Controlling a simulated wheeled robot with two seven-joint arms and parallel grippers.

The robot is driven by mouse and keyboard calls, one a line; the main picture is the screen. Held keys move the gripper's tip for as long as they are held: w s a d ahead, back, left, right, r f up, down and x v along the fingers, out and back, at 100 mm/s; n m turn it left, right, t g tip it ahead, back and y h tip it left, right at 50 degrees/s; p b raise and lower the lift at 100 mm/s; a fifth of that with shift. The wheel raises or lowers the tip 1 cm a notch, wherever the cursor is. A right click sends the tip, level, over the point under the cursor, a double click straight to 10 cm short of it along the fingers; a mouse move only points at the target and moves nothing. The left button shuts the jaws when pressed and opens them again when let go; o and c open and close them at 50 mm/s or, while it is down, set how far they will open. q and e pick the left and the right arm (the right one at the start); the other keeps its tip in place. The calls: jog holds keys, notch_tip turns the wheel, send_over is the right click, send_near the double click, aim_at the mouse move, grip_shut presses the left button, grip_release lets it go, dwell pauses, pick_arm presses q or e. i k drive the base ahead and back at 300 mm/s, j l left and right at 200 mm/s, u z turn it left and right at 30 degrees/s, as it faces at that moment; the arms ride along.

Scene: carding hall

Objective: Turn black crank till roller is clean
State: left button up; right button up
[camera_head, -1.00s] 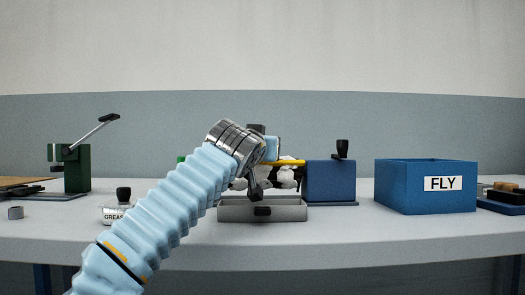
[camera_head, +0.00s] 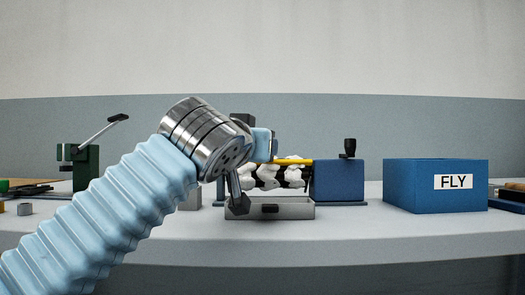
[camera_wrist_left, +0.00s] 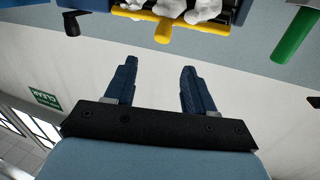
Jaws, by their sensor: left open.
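The roller (camera_head: 294,180) is black with white fluff clumped along it, below a yellow bar (camera_head: 292,161). The fluff (camera_wrist_left: 202,10) and the bar (camera_wrist_left: 190,22) also show at the top of the left wrist view. The black crank (camera_head: 349,147) stands up at the right, above a blue housing (camera_head: 340,182). The crank's black grip (camera_wrist_left: 72,22) shows at upper left in the left wrist view. My left gripper (camera_head: 272,144) is above the roller's left part, left of the crank and apart from it. Its fingers (camera_wrist_left: 159,68) are open with nothing between them. The arm hides the roller's left end.
A grey tray (camera_head: 295,210) sits under the roller. A blue FLY box (camera_head: 405,190) stands to the right. A green lever device (camera_head: 86,165) is at the left. A green handle (camera_wrist_left: 293,36) shows in the wrist view. The front tabletop is clear.

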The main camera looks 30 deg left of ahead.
aim_at(349, 144)
jog(key=k+l, duration=0.2)
jog(key=k, duration=0.3)
jog(key=k+l, duration=0.25)
jog(key=k, duration=0.2)
